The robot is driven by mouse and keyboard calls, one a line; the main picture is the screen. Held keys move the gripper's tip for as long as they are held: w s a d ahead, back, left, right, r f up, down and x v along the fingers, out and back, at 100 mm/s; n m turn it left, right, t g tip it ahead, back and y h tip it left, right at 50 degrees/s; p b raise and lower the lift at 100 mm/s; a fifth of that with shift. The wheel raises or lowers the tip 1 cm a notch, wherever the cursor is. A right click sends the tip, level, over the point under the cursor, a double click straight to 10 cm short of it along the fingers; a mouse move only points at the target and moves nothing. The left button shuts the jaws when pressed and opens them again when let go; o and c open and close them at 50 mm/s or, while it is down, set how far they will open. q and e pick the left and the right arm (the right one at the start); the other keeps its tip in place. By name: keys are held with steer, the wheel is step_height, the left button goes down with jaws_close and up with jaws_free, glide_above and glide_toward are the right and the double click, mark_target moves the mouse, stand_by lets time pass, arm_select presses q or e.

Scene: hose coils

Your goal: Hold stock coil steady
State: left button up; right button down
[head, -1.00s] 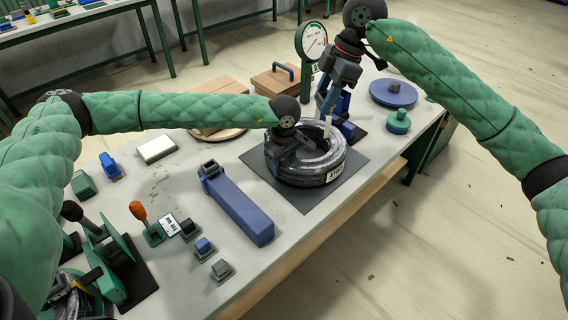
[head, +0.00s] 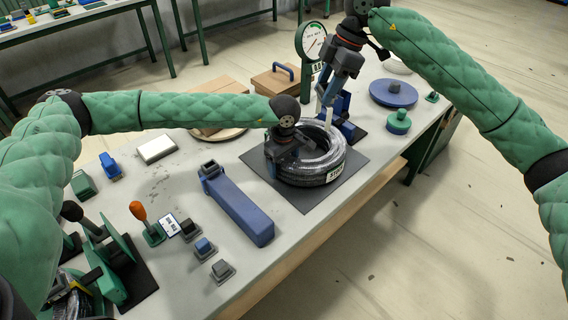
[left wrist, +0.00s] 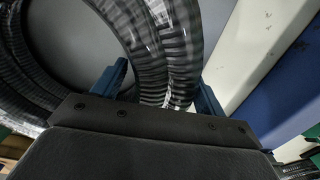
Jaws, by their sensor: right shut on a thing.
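The stock coil (head: 312,170), a dark ringed hose with a pale label (head: 335,173), lies flat on a dark mat (head: 309,203). My left gripper (head: 273,168) is at the coil's left side, fingers pointing down. In the left wrist view the coil's strands (left wrist: 158,50) pass between its two blue fingers (left wrist: 160,92), which stand apart with a small gap on the left. My right gripper (head: 328,99) is above the coil's far side, shut on a pale narrow piece (head: 329,121) that reaches down to the coil. Whether that piece is the hose's end is unclear.
A long blue block (head: 238,208) lies left of the mat. A dial gauge (head: 311,41) and a lidded box (head: 275,82) stand behind. A blue disc (head: 393,93) and a green knob (head: 398,122) are right. Small switches (head: 205,248) and an orange-handled lever (head: 139,212) are in front left.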

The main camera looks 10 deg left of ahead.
arm_select(q)
steer(key=shift+r, duration=0.1)
step_height(320, 180, up, 12)
steer(key=shift+f, duration=0.15)
stand_by(0.6)
steer(key=shift+d, duration=0.1)
